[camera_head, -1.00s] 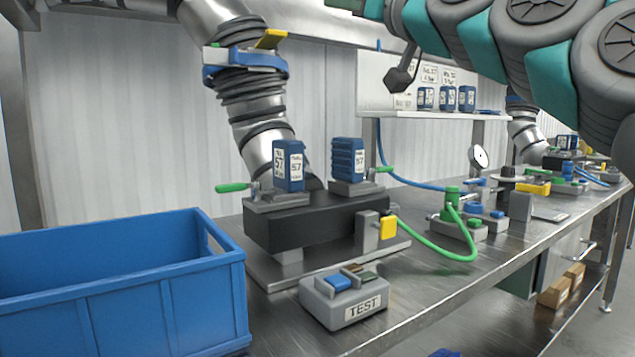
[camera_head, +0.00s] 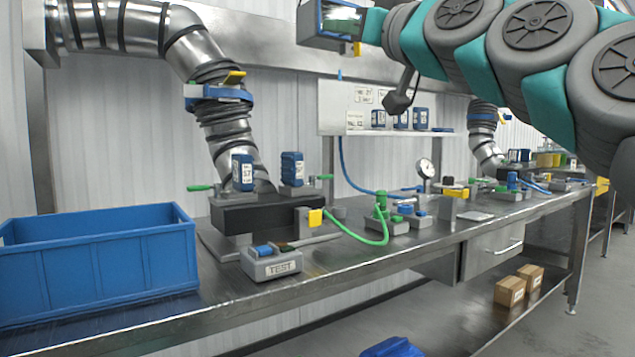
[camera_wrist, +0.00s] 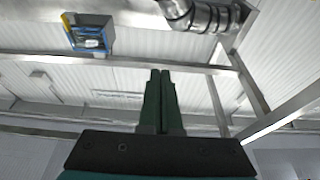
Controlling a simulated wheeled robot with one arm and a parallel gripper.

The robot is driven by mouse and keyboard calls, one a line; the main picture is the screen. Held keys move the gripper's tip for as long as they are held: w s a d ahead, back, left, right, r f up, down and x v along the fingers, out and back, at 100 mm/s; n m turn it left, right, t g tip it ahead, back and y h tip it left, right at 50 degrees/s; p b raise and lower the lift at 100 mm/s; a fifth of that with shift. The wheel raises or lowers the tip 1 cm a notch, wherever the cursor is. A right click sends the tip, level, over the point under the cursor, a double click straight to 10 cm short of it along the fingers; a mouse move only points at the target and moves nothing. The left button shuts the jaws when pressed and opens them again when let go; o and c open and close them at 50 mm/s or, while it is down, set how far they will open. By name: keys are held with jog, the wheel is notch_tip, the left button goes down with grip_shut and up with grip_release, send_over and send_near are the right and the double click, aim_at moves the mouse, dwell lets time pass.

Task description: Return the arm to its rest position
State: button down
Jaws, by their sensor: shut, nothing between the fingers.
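My arm (camera_head: 500,45), with grey and teal links, reaches in from the upper right of the head view, raised above the bench. My gripper (camera_wrist: 160,75) shows in the wrist view. Its two dark green fingers lie side by side with nothing between them. They point toward the white panelled wall and ceiling, clear of any object.
The steel bench (camera_head: 350,270) carries a blue bin (camera_head: 100,265), a test fixture (camera_head: 265,210) with blue canisters, a TEST box (camera_head: 272,262) and green-handled valves. A metal duct (camera_head: 195,50) hangs at left. A blue-framed box (camera_head: 309,24) sits near my arm.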

jog(key=s+a+f+g+h, duration=0.1)
jog(key=a+f+g+h, duration=0.15)
jog(key=f, duration=1.15)
jog(key=s+a+f+g+h, duration=0.1)
jog(key=a+f+g+h, duration=0.2)
jog(key=f, duration=1.1)
jog(key=s+d+f+m+g+h, duration=0.1)
jog(key=s+d+f+g+h, duration=0.15)
jog(key=f, duration=0.75)
jog(key=s+d+f+m+g+h, duration=0.1)
jog(key=s+d+f+g, duration=0.25)
jog(key=f, duration=0.75)
jog(key=s+d+f+m+g+h, duration=0.1)
jog(key=s+d+f+g, duration=0.3)
jog(key=s+f, duration=0.5)
jog(key=s+d+f+m+g+h, duration=0.2)
jog(key=s+d+f, duration=0.5)
jog(key=s, duration=0.6)
notch_tip(320, 180, down, 3)
jog(key=shift+s+r+m+g, duration=0.2)
jog(key=shift+s+m+g, duration=0.2)
jog(key=shift+m+g, duration=0.65)
